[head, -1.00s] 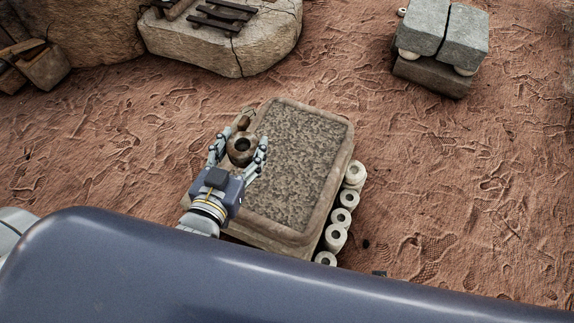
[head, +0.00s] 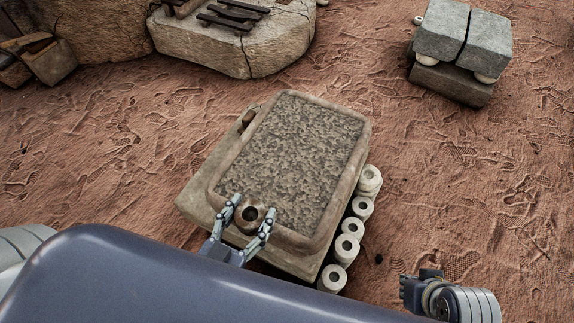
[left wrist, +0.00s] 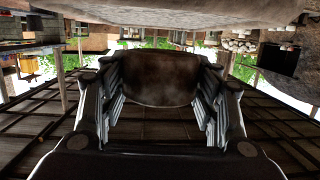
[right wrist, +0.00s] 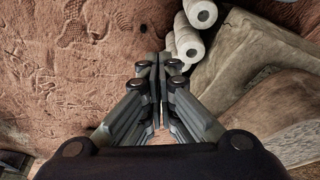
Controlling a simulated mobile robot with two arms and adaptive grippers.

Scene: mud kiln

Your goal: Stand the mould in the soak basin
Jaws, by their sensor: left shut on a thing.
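The mould (head: 241,220) is a brown, rounded piece with a dark round hole in its top. My left gripper (head: 250,208) is shut around it from both sides. In the head view it overlaps the near rim of the soak basin, at the left; its height there is hard to tell. The left wrist view shows the mould (left wrist: 152,78) between the fingers. The soak basin (head: 361,150) is a rectangular tan trough with a speckled grey-brown surface inside. My right gripper (head: 408,290) is off to the right, low; its fingers look closed and empty in the right wrist view (right wrist: 159,62).
Several pale hollow cylinders (head: 347,248) line the basin's right side. A small brown piece (head: 247,120) sits by its far left edge. A stone block (head: 235,45) stands behind, and grey slabs (head: 465,35) at the back right. Open sandy ground lies around.

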